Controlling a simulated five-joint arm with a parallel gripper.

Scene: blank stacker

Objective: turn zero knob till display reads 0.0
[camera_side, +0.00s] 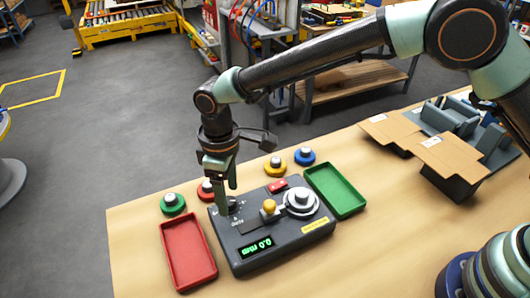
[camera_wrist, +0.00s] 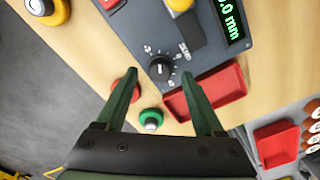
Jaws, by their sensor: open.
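The dark gauge box (camera_side: 285,240) stands on the table, and its green display (camera_side: 257,248) appears to read 0.0 mm. In the wrist view the display (camera_wrist: 230,18) is cut off at the top edge, leaving ".0 mm" visible. The black zero knob (camera_wrist: 160,68) has a white pointer line and a dial of marks around it. My gripper (camera_wrist: 164,82) is open, with its fingertips on either side of the knob in the picture. In the side view my gripper (camera_side: 228,190) is over the knob's corner of the box and partly hides the knob. I cannot tell whether the fingers touch it.
The box also bears a yellow-topped lever (camera_side: 269,207), a red block (camera_side: 277,186) and a silver round stage (camera_side: 301,200). A red tray (camera_side: 188,252) and a green tray (camera_side: 335,190) flank it. Green (camera_side: 173,204), red (camera_side: 206,190), yellow (camera_side: 275,166) and blue (camera_side: 305,156) pucks stand behind.

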